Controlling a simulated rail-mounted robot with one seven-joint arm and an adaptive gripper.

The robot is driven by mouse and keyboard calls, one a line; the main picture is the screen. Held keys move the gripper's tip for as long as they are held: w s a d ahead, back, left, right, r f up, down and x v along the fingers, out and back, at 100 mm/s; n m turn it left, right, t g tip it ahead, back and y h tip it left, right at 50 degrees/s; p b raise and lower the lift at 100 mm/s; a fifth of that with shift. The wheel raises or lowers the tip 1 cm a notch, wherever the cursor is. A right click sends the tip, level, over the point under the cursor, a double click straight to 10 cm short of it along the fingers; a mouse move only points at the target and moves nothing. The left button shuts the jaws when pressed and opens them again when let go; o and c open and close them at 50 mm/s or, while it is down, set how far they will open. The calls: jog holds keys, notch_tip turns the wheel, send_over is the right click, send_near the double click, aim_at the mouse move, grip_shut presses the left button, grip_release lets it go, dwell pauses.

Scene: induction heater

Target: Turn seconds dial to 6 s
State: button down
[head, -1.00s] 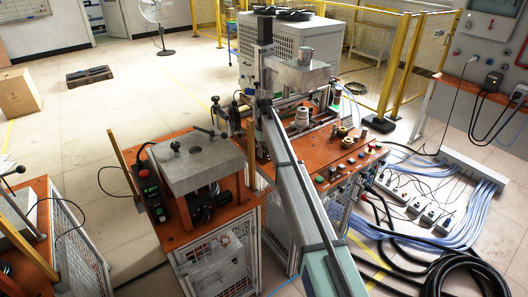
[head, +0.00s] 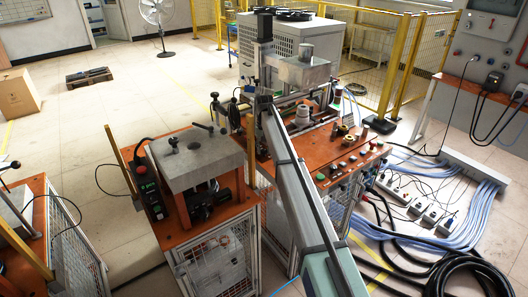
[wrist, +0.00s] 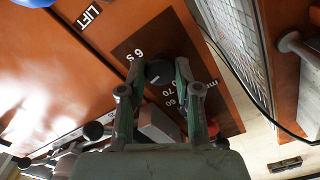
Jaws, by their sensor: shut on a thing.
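The seconds dial (wrist: 161,73) is a small round black knob in the wrist view, with a short pale mark on its face. It sits on a dark label plate (wrist: 222,112) on an orange panel, beside the printed text "6 s". My gripper (wrist: 160,66) has its two green-grey fingers on either side of the knob and is shut on it. The fingers and palm hide part of the plate; the numbers 60 and 70 and "mm" show between and beside them. In the head view I cannot make out the gripper or the dial.
The wrist view shows a "LIFT" label, a red button (wrist: 213,128) beside the right finger and a wire-mesh side (wrist: 232,40). In the head view, an orange control table (head: 345,165) carries several buttons, and a block-topped station (head: 195,160) stands left. Cables lie on the floor at right.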

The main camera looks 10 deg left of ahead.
aim_at(264, 150)
jog(key=m+b, duration=0.1)
jog(key=m, duration=0.4)
jog(key=shift+f+m+b, duration=0.1)
jog(key=shift+m+b, duration=0.2)
jog(key=shift+b, duration=0.05)
jog(key=m+b, duration=0.1)
jog(key=m, duration=0.4)
jog(key=shift+m, duration=0.4)
jog(key=c, duration=0.8)
grip_release()
jog(key=shift+r, duration=0.2)
notch_tip(264, 150, up, 12)
jog(key=shift+f, duration=0.1)
